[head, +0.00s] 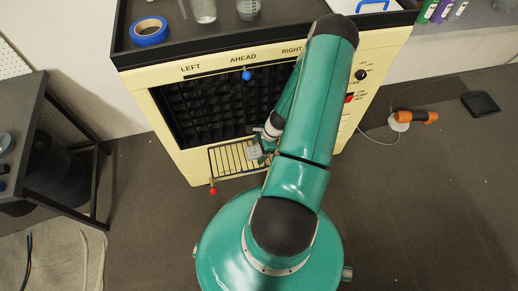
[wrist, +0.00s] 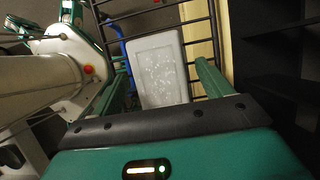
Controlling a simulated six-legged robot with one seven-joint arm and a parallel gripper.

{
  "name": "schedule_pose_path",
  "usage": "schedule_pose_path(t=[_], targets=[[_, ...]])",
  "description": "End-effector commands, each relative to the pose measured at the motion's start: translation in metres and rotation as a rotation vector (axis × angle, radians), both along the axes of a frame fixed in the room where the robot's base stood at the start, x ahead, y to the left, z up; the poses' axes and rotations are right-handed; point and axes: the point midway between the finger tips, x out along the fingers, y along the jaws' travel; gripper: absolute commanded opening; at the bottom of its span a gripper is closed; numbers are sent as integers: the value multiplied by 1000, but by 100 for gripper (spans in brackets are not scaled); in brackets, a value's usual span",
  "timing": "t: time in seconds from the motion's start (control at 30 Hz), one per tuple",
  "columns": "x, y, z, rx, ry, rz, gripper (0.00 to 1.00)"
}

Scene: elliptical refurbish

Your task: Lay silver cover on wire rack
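The silver cover (wrist: 160,68) is a pale grey rectangular plate with a speckled face. In the wrist view it lies over the dark bars of the wire rack (wrist: 203,30), looking flat on it; whether it touches every bar cannot be told. In the head view the rack (head: 228,160) juts from the front of the cream cabinet, and the cover (head: 256,152) shows at its right end, partly hidden by my arm. My gripper (wrist: 163,72) is open, its two green fingers on either side of the cover with gaps visible.
The cream cabinet (head: 190,155) has a dark grille opening behind the rack and a red knob (head: 213,190) below the rack's left corner. A blue tape roll (head: 149,31) is on its top. A dark table (head: 35,110) stands left. An orange-handled tool (head: 415,117) lies on the floor right.

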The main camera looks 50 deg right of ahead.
Motion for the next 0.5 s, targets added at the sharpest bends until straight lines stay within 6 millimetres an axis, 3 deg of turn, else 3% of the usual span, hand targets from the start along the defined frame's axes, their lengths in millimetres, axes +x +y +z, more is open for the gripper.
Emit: schedule_pose_path(t=[0.3, 0.5], targets=[[0, 0, 3, 0, 0, 1, 78], [-4, -8, 24, -3, -1, 0, 78]])
